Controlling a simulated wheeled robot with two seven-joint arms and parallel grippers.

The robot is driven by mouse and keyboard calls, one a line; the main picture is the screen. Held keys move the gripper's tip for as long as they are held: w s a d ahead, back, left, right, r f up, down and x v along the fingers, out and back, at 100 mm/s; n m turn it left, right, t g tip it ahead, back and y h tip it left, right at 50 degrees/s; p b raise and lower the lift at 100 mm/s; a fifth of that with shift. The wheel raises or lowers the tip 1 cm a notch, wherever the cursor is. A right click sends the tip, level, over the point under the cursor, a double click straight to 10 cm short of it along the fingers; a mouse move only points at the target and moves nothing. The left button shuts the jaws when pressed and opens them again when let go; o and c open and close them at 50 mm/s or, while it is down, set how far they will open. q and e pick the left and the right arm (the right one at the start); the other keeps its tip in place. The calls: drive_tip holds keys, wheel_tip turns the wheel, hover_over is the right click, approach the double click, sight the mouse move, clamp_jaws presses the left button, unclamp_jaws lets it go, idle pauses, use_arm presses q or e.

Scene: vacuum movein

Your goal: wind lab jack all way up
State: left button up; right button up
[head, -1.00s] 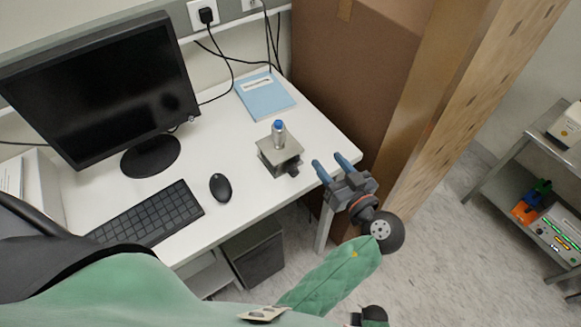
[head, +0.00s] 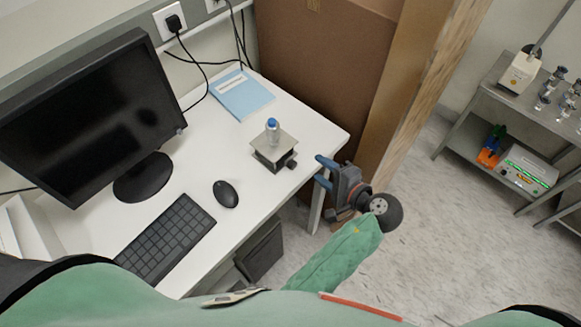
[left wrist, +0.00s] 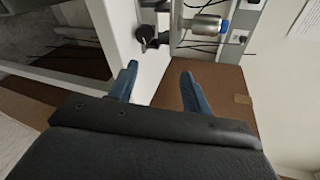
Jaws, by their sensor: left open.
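The lab jack (head: 265,157), a small grey metal stand, sits near the right front edge of the white desk. A small bottle with a blue cap (head: 272,130) stands upright on its top plate. The jack's dark knob (head: 292,165) faces right, toward my left gripper (head: 322,172). That gripper is open and empty, just off the desk edge and apart from the knob. In the left wrist view the knob (left wrist: 146,36) lies beyond the open fingers (left wrist: 158,72), with the bottle (left wrist: 205,25) to its right. My right gripper is not in view.
A monitor (head: 90,110), keyboard (head: 165,235), mouse (head: 225,194) and blue booklet (head: 242,94) are on the desk (head: 205,150). A large cardboard box (head: 325,60) stands behind the desk's right end. A metal shelf (head: 460,150) is at far right. The desk around the jack is clear.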

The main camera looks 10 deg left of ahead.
sight(295, 166)
use_arm(q)
drive_tip(key=a+f+m+p, duration=0.1)
drive_tip(key=a+m, duration=0.1)
drive_tip(key=m, duration=0.2)
drive_tip(key=w+a+f+m+g+p, duration=0.1)
drive_tip(key=f+m, duration=0.1)
drive_tip(key=m, duration=0.2)
drive_tip(key=w+a+f+m+p, duration=0.1)
drive_tip(key=a+m, duration=0.1)
drive_tip(key=m, duration=0.2)
drive_tip(key=shift+w+a+f+m, duration=0.15)
drive_tip(key=shift+w+a+m, duration=0.05)
drive_tip(key=shift+a+m, duration=0.2)
drive_tip(key=shift+w+a+f+p, duration=0.3)
drive_tip(key=shift+w+a+f, duration=0.1)
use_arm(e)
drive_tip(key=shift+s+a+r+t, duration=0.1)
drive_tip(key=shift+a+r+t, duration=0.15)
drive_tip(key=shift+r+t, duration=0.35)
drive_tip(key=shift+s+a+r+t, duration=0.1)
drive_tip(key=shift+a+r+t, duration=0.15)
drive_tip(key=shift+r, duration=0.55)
use_arm(q)
drive_tip(key=shift+c, duration=0.4)
drive_tip(key=c, duration=0.9)
drive_tip(key=shift+w+d+m+g+y, duration=0.1)
drive_tip(key=shift+m+g+y, duration=0.5)
drive_tip(key=shift+m+g, duration=0.6)
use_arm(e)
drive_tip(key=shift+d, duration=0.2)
